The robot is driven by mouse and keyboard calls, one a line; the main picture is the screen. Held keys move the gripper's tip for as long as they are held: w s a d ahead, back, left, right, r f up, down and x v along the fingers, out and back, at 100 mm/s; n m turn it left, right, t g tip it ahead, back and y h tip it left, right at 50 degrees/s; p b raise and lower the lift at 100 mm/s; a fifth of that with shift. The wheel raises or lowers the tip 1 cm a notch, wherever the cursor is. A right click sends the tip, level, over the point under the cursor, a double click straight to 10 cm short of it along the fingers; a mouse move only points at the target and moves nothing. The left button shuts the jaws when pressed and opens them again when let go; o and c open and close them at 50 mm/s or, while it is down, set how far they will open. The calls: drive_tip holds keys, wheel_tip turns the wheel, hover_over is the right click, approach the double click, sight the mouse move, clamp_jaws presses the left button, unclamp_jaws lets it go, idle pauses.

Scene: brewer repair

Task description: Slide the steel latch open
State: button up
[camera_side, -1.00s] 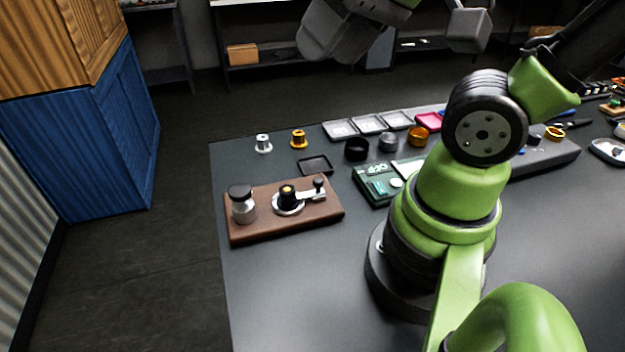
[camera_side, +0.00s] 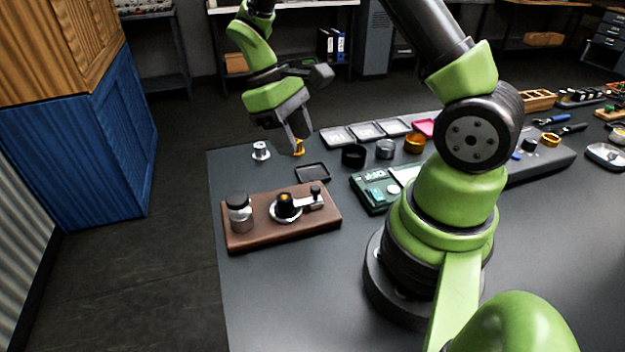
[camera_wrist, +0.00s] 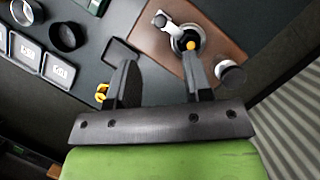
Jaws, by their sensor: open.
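The steel latch (camera_side: 309,202) is a bright flat bar with a dark upright knob at its right end. It sits on a brown wooden board (camera_side: 265,237), beside a round steel ring with a black, yellow-topped post (camera_side: 287,206). The latch also shows in the wrist view (camera_wrist: 169,25), on the board (camera_wrist: 222,48). My gripper (camera_side: 297,150) is open and empty. It is beyond the board, above the far edge of the table, around or just over a small yellow spool (camera_side: 299,147); I cannot tell whether it touches it.
A steel jar with a dark lid (camera_side: 239,213) stands on the board's left end. A silver spool (camera_side: 261,151) and a dark tray (camera_side: 313,172) are near my gripper. A black ring (camera_side: 353,155) and a green circuit board (camera_side: 371,189) lie to the right. The table front is clear.

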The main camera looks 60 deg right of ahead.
sight(315, 187)
drive_tip(key=x, duration=0.9)
drive_tip(key=shift+s+f, duration=0.1)
drive_tip(key=shift+f, duration=0.15)
